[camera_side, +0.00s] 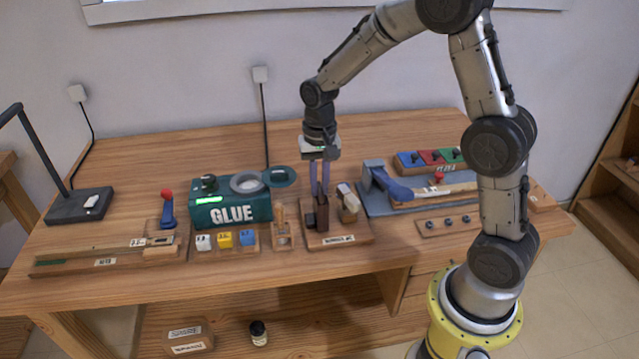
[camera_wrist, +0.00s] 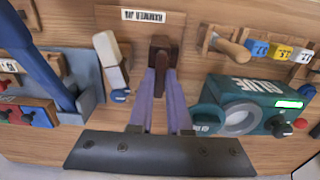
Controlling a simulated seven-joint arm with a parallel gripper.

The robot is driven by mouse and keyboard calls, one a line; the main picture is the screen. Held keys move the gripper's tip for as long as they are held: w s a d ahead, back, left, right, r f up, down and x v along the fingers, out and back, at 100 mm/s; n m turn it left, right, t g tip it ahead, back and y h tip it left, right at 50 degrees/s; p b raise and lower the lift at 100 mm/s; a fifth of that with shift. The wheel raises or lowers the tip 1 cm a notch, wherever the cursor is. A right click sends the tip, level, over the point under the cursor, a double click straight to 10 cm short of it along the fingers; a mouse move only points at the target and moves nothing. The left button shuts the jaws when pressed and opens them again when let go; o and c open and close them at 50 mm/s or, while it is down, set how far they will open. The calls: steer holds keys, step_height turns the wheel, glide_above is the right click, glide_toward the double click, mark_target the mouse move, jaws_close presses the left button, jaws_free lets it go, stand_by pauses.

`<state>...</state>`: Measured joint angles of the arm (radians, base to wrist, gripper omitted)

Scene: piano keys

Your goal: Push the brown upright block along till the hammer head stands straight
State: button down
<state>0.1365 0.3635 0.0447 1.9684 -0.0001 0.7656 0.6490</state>
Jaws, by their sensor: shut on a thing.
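The brown upright block (camera_side: 322,214) stands on the wooden hammer jig board (camera_side: 363,231), near the middle of the bench. My gripper (camera_side: 319,188) points down with its pale purple fingers closed on the top of this block. The wrist view shows the fingertips (camera_wrist: 161,70) around the brown block (camera_wrist: 159,48). The pale hammer head (camera_side: 347,198) is beside the block, to its right in the side view, and leans. In the wrist view the hammer head (camera_wrist: 111,61) is left of the block, apart from the fingers and tilted. The block's lower part is partly hidden there.
A green glue box (camera_side: 230,212) stands left of the jig, with small coloured blocks (camera_side: 225,240) in front. A grey-blue fixture with a blue lever (camera_side: 388,183) is close on the right.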

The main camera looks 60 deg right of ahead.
stand_by(0.3)
steer(key=shift+s+d, duration=1.35)
steer(key=shift+d, duration=0.05)
steer(key=c, duration=0.9)
jaws_free()
steer(key=shift+o, duration=0.2)
steer(key=shift+r, duration=0.1)
step_height(320, 180, up, 14)
